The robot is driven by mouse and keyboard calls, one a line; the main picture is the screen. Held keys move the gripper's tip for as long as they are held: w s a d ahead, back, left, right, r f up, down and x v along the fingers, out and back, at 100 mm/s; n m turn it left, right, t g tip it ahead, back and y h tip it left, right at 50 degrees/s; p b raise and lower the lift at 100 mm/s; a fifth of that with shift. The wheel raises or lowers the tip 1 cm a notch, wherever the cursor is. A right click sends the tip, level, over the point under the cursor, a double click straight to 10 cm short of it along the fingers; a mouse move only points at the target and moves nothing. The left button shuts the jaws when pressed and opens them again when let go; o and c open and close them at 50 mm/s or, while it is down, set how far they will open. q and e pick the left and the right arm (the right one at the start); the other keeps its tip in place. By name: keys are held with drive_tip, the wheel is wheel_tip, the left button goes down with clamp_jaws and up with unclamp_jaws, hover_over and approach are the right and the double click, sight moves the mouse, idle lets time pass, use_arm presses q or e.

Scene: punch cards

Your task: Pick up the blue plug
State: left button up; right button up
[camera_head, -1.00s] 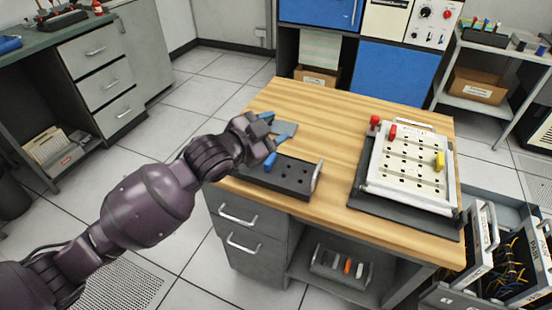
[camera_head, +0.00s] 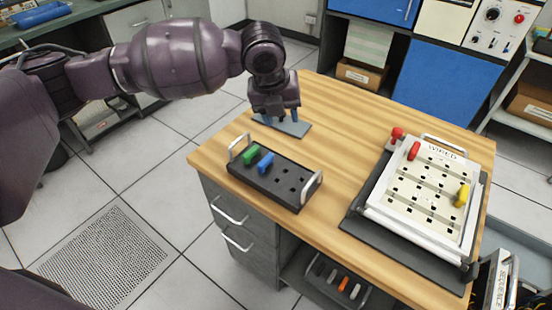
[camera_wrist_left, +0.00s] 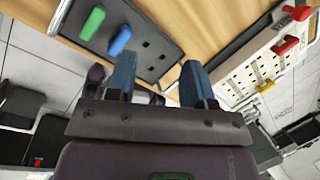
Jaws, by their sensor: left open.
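The blue plug (camera_head: 266,162) stands in the dark plug holder (camera_head: 292,194), beside a green plug (camera_head: 251,154). In the left wrist view the blue plug (camera_wrist_left: 120,40) lies beyond my fingers, right of the green plug (camera_wrist_left: 92,22). My left gripper (camera_head: 277,118) is open and empty, pointing down over the back left of the table, behind the holder and apart from the blue plug. Its two blue fingers (camera_wrist_left: 158,82) show spread apart in the left wrist view. My right gripper is in neither view.
The wooden table (camera_head: 345,130) is clear between holder and panel. A white panel (camera_head: 428,185) with red and yellow plugs sits on a dark base at the right. The holder has raised end handles.

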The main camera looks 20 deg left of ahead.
use_arm(q)
drive_tip(key=s+f+m+g, duration=0.1)
drive_tip(key=m, duration=0.1)
drive_tip(key=m+g+y+b, duration=0.1)
drive_tip(key=m+g+y, duration=0.1)
drive_tip(key=m, duration=0.3)
hover_over(266, 159)
drive_tip(key=f, duration=0.5)
drive_tip(key=shift+d, duration=0.4)
drive_tip(key=shift+f, duration=0.75)
drive_tip(key=f, duration=0.3)
drive_tip(key=f+b, duration=0.1)
drive_tip(key=shift+a+f, duration=0.3)
drive_tip(key=shift+a, duration=0.1)
drive_tip(key=shift+r, duration=0.1)
drive_tip(key=shift+c, duration=0.7)
clamp_jaws()
